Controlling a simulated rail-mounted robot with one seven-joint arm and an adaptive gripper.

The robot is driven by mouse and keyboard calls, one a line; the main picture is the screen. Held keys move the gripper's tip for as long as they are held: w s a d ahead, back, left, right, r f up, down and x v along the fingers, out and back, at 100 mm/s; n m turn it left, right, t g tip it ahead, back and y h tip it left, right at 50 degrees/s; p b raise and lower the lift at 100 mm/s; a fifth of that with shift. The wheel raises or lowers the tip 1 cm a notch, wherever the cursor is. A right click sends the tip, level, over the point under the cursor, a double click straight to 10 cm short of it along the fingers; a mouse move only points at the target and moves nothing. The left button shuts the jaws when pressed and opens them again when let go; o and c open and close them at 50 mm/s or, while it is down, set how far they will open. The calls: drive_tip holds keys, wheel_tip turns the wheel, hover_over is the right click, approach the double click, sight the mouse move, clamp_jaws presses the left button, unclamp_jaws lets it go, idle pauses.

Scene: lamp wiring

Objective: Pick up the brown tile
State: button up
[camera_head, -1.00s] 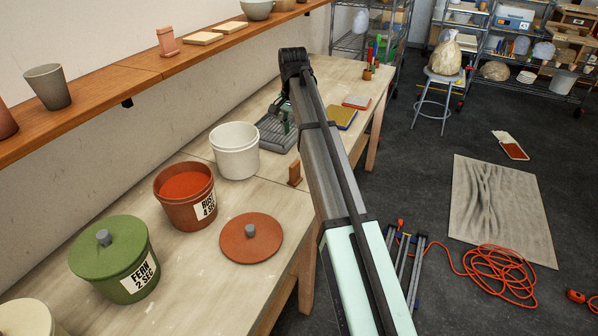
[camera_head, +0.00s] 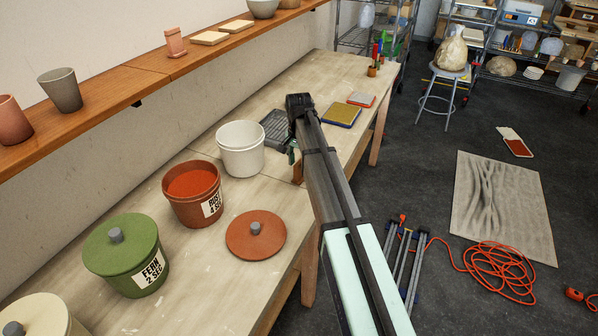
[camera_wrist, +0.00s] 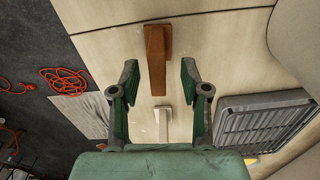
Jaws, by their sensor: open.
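In the head view the tile (camera_head: 298,172) is partly hidden behind my arm, near the table's front edge. My gripper (camera_wrist: 159,72) is open and empty, with a green finger on either side of the tile. It appears above the tile, and I see no contact. In the head view only a bit of the green gripper (camera_head: 292,152) shows below the wrist.
A white bucket (camera_head: 240,150) stands close to the tile. A grey ridged rack (camera_wrist: 262,120) lies to the right in the wrist view. A small pale upright piece (camera_wrist: 163,120) stands beyond the tile. Rust (camera_head: 193,205) and green (camera_head: 125,260) buckets and a rust lid (camera_head: 256,236) stand nearer.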

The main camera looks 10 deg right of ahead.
sight(299, 170)
drive_tip(key=shift+s+f+p, duration=0.15)
drive_tip(key=shift+f+p, duration=0.6)
drive_tip(key=shift+f, duration=1.25)
clamp_jaws()
